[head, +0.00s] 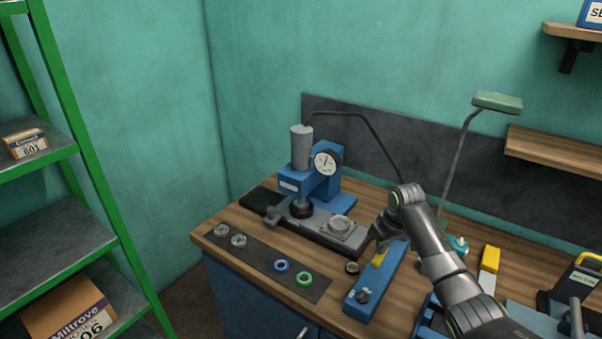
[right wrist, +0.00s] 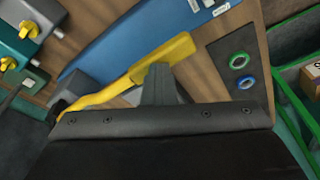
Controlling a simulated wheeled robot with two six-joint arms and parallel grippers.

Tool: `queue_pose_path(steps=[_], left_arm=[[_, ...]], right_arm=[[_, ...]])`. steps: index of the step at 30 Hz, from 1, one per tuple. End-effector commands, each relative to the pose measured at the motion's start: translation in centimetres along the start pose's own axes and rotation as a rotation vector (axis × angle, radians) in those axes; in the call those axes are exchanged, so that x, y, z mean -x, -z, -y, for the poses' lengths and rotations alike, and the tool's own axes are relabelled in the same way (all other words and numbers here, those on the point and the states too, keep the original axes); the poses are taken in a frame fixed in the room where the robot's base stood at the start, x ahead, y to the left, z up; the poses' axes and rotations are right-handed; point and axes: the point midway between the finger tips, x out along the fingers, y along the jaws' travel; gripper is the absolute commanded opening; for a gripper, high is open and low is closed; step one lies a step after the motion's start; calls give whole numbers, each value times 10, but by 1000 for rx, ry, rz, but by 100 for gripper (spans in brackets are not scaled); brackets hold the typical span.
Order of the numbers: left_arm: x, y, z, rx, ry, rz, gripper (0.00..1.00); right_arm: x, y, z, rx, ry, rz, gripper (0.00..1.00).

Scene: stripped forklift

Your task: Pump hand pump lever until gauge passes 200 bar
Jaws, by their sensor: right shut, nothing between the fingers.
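The hand pump (head: 372,286) is a long blue body on the bench with a yellow lever (head: 379,258), which lies low along it. The pump also shows in the right wrist view (right wrist: 135,38), with the lever (right wrist: 165,58) running across it. My right gripper (head: 378,240) is shut and empty at the lever. In the right wrist view its fingertips (right wrist: 160,72) overlap the lever's lower edge; I cannot tell whether they touch it. The round white gauge (head: 325,162) is on the blue press (head: 298,178); its reading is too small to tell. My left gripper is out of view.
A dark mat (head: 258,262) holds two metal rings, a blue ring (head: 281,266) and a green ring (head: 304,278). A lamp (head: 497,102) stands behind my right arm. A yellow-topped item (head: 489,260) lies to the right. A green shelf rack (head: 95,180) stands left.

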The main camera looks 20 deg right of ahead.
Motion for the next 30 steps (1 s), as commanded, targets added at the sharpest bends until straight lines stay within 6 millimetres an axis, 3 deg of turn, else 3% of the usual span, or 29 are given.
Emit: queue_pose_path(steps=[1, 6, 15, 24, 30], left_arm=[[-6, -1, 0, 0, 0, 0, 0], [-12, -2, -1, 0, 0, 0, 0], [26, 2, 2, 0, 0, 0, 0], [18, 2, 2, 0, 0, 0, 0], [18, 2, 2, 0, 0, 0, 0]], right_arm=[[-12, -3, 0, -1, 1, 2, 0], [-30, -7, 0, 0, -1, 1, 0], [9, 2, -1, 0, -2, -1, 0], [45, 10, -2, 1, -2, -2, 0], [54, 12, -1, 0, 1, 0, 0]])
